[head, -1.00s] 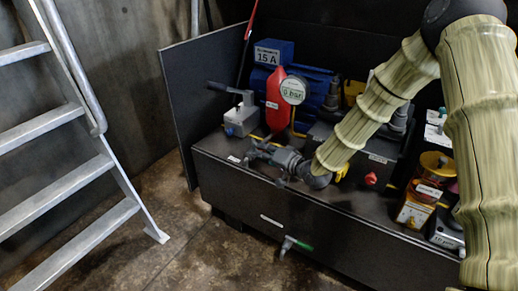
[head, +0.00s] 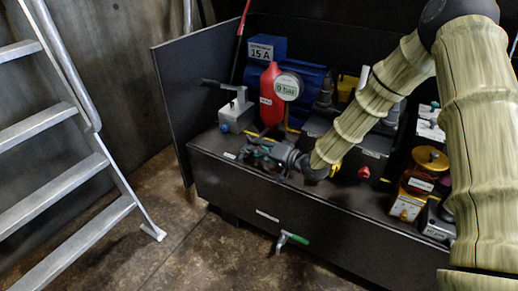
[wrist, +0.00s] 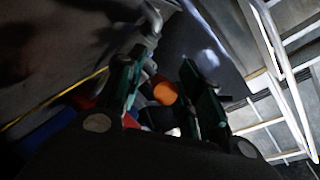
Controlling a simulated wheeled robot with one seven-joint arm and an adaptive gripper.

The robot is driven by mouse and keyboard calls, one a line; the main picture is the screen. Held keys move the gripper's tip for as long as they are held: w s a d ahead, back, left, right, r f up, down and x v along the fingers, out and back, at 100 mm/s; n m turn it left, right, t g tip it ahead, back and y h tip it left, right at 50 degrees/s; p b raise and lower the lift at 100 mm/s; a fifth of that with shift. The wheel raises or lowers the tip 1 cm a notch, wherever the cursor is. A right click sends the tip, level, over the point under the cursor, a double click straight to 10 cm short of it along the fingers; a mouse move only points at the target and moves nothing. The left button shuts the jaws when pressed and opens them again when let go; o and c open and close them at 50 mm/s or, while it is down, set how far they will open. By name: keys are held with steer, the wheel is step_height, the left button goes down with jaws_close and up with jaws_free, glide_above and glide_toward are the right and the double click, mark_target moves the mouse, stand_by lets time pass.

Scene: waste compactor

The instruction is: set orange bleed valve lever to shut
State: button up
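My gripper (head: 262,153) is low over the left front part of the dark machine bench (head: 230,184), beside a grey hand-pump block. In the wrist view its two green-edged fingers (wrist: 162,92) stand apart, with a gap between them. A round orange end (wrist: 165,93), probably of the bleed valve lever, shows in that gap, deeper than the fingertips or level with them; I cannot tell if a finger touches it. In the head view the orange lever is hidden behind my gripper, so its angle cannot be told.
A red cylinder and white gauge (head: 288,86) stand behind my gripper, with the grey pump block (head: 236,115) to their left. A green-handled tap (head: 293,239) sticks out of the bench front. Metal steps (head: 70,170) are at the left; floor between is clear.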

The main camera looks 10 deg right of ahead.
steer(key=shift+r, duration=0.1)
steer(key=v, duration=1.2)
